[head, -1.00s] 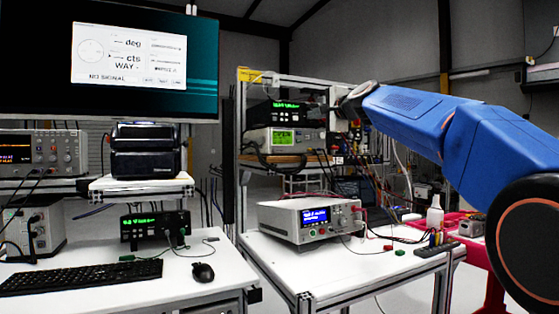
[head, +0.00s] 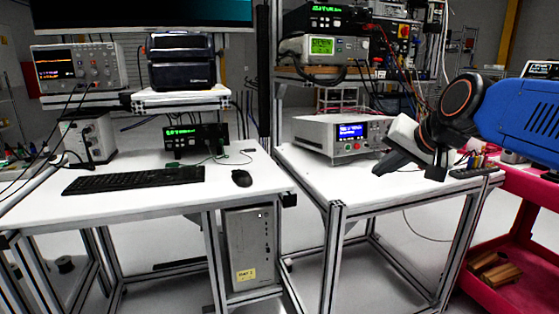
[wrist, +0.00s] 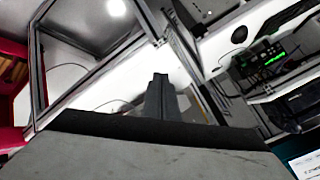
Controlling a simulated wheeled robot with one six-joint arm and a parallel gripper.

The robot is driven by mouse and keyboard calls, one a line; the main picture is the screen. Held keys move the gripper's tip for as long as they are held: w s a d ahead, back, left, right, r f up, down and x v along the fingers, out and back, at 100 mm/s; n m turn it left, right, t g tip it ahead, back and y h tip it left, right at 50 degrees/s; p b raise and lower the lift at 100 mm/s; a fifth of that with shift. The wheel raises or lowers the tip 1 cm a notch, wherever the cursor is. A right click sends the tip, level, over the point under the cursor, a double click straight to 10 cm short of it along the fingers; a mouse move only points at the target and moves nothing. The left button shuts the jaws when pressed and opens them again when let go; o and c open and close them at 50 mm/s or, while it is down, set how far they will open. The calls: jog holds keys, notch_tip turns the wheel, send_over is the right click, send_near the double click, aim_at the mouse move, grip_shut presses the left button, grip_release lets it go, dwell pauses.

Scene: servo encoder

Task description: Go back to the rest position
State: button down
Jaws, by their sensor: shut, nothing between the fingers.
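My gripper (head: 392,160) is in the head view, at the end of my blue arm (head: 525,115). It hangs over the right part of the right-hand bench, in front of the bench supply with the blue display (head: 343,135). Its dark fingers point down and to the left. In the wrist view the fingers (wrist: 160,88) stand close together with nothing between them. My gripper is shut and empty, and it seems apart from the bench top.
The right-hand bench (head: 310,172) is mostly bare at its front. A red cart (head: 525,200) stands at the right. The left desk holds a keyboard (head: 133,180) and a mouse (head: 242,178). Instruments fill the shelves behind; a floor gap separates the benches.

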jog(key=s+d+f+n+g+h, duration=0.1)
jog(key=s+d+f+n+g, duration=0.1)
jog(key=s+f, duration=0.9)
jog(key=s+d+f+n+g+h, duration=0.1)
jog(key=s+d+f+n+g, duration=0.1)
jog(key=s+f, duration=0.9)
notch_tip(320, 180, down, 2)
jog(key=shift+d+f+n+h, duration=0.1)
jog(key=shift+d+n+h, duration=0.3)
jog(key=shift+d+n, duration=0.15)
jog(key=c, duration=2.5)
grip_release()
